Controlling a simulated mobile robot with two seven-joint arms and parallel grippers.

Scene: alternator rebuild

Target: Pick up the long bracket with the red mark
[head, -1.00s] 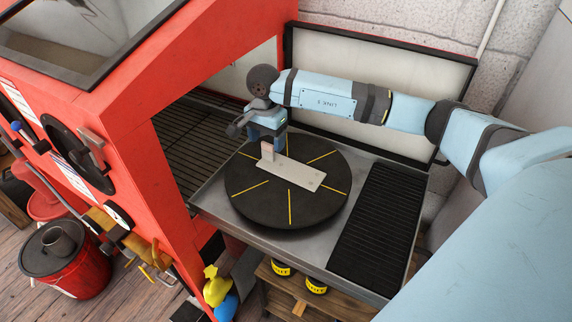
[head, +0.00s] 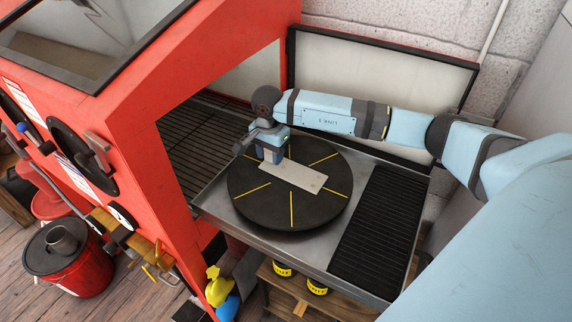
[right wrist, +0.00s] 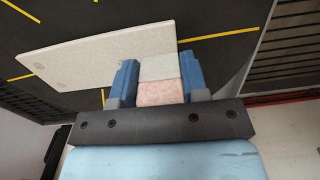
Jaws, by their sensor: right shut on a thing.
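The long bracket (head: 297,178) is a pale flat plate with small holes and an upturned tab at one end. It lies on the black round turntable (head: 291,212). In the right wrist view the plate (right wrist: 100,50) reaches off to the left, and its tab carries a faded pinkish-red mark (right wrist: 155,92). My right gripper (head: 272,158) is at the tab end. In the right wrist view its two blue fingers (right wrist: 158,70) are shut on the tab, one on each side. I cannot tell any gap between plate and turntable. My left gripper is not in view.
The turntable has yellow radial lines and sits in a grey metal tray (head: 335,252). A black ribbed mat (head: 378,235) lies at right. The red cabinet (head: 140,120) with its opening stands close on the left. A white panel (head: 385,95) stands behind.

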